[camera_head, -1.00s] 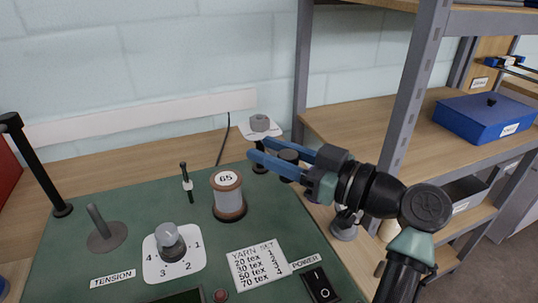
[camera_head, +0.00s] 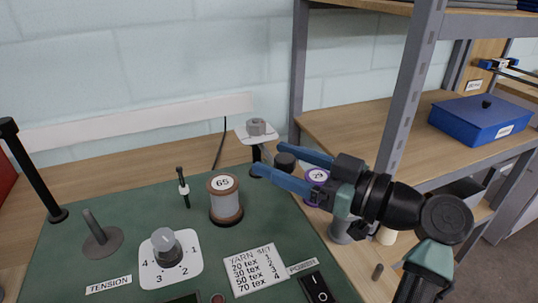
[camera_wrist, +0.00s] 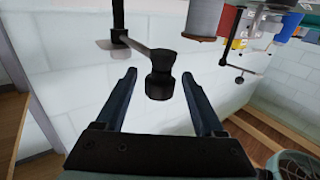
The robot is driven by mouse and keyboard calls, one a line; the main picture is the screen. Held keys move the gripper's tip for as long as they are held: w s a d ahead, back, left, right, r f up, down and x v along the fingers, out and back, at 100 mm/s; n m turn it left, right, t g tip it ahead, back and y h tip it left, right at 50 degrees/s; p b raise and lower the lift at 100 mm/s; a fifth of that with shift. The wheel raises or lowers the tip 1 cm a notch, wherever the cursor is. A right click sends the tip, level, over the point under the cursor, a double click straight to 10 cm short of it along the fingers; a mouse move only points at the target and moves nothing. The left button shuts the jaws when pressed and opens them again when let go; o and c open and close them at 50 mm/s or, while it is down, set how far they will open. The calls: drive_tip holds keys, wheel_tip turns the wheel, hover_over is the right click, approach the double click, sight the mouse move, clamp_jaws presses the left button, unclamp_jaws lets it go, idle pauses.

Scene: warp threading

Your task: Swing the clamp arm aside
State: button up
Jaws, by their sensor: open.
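The knob lies in line with the gap between my fingertips; contact with either finger is not visible. My gripper (camera_wrist: 158,77) is open, its two blue fingers on either side of the knob. In the head view the gripper (camera_head: 277,161) reaches in from the right, with the dark knob (camera_head: 286,161) between the fingertips. The fingers hide part of the bar there.
A brown-ended spool marked 65 (camera_head: 226,200) stands left of my fingers on the green panel (camera_head: 120,205). A purple spool (camera_head: 318,175) is close behind the gripper. A tension dial (camera_head: 167,247) and power switch (camera_head: 318,288) are nearer. A shelf upright (camera_head: 412,80) stands at right.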

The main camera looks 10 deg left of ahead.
drive_tip(key=v, duration=1)
drive_tip(key=shift+d, duration=0.1)
